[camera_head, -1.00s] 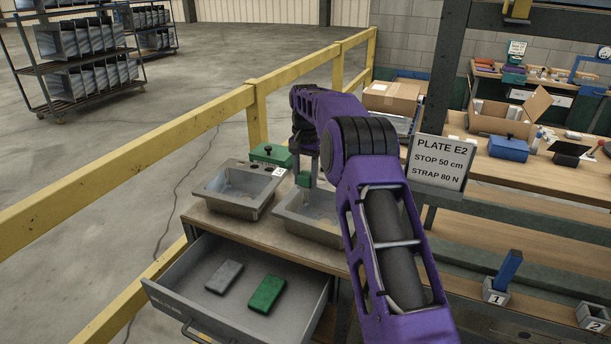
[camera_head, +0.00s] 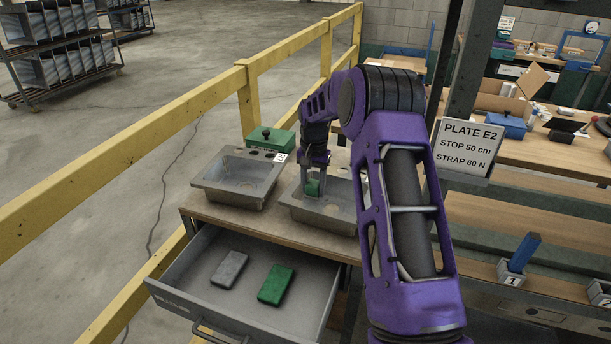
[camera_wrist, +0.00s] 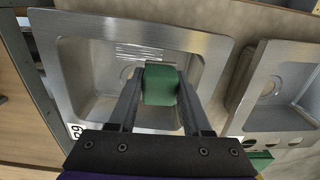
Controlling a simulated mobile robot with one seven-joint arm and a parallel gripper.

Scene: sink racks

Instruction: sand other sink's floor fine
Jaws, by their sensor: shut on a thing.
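My gripper (camera_wrist: 160,92) is shut on a green block (camera_wrist: 160,84). It holds the block over the basin of the right sink (camera_wrist: 215,50), and the block also shows in the head view (camera_head: 313,187). Whether the block touches the floor is unclear. Bright parallel streaks show on that floor beside the drain, partly hidden by the block. The left sink (camera_head: 205,182) is empty and also shows at the right of the wrist view (camera_wrist: 250,100). A grey block (camera_head: 229,270) and another green block (camera_head: 276,285) lie in the open drawer (camera_head: 325,318).
A green lidded box (camera_head: 270,140) stands behind the left sink. A yellow railing (camera_head: 120,150) runs along the left and back. A post with a sign (camera_head: 467,145) stands right of my arm. A workbench with boxes (camera_head: 545,160) is at the right.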

